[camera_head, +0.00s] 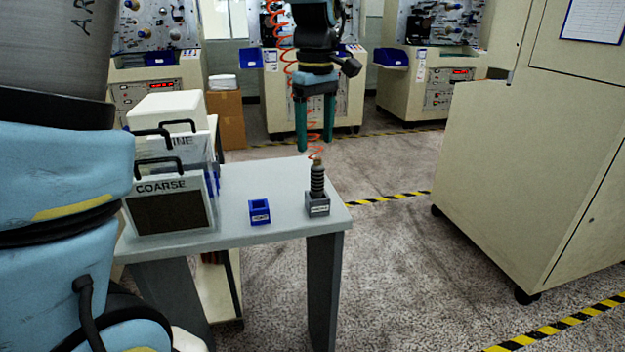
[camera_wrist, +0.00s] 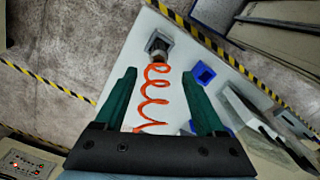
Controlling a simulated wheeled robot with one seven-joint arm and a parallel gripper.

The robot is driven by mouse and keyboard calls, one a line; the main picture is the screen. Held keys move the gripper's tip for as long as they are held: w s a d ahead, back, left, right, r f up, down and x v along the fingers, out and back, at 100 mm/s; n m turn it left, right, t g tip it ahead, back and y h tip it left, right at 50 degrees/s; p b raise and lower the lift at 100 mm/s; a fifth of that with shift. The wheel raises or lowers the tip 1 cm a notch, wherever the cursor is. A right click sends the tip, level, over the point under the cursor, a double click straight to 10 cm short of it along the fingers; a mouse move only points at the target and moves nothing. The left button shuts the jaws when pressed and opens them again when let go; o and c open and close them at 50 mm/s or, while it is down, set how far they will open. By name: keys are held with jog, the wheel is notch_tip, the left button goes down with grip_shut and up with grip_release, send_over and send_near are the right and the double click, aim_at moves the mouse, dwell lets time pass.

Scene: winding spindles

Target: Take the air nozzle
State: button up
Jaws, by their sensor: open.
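The air nozzle (camera_head: 317,179) is dark and ribbed and stands upright in a small grey holder (camera_head: 317,206) at the right end of the table. An orange coiled hose (camera_head: 315,150) runs up from its top. My gripper (camera_head: 314,148) has green fingers pointing down and is open, above the nozzle and apart from it. In the wrist view my gripper (camera_wrist: 165,75) shows its fingers spread with the orange coil (camera_wrist: 154,92) between them. The grey holder (camera_wrist: 158,42) lies beyond the fingertips there, and the coil partly hides the nozzle.
A small blue box (camera_head: 259,212) sits left of the holder on the grey table (camera_head: 285,180). Framed panels, one marked COARSE (camera_head: 172,203), stand at the table's left. A large beige cabinet (camera_head: 540,180) is at the right. The floor between is clear.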

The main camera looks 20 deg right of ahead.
aim_at(316, 164)
notch_tip(316, 164, down, 5)
jog(key=shift+r+p, duration=0.2)
jog(key=shift+p, duration=0.1)
jog(key=shift+s+d+f+p, duration=0.1)
jog(key=shift+f+p, duration=0.4)
jog(key=shift+f, duration=0.85)
jog(key=shift+s+d+f+p, duration=0.1)
jog(key=shift+f+p, duration=0.4)
jog(key=shift+f, duration=0.85)
grip_shut()
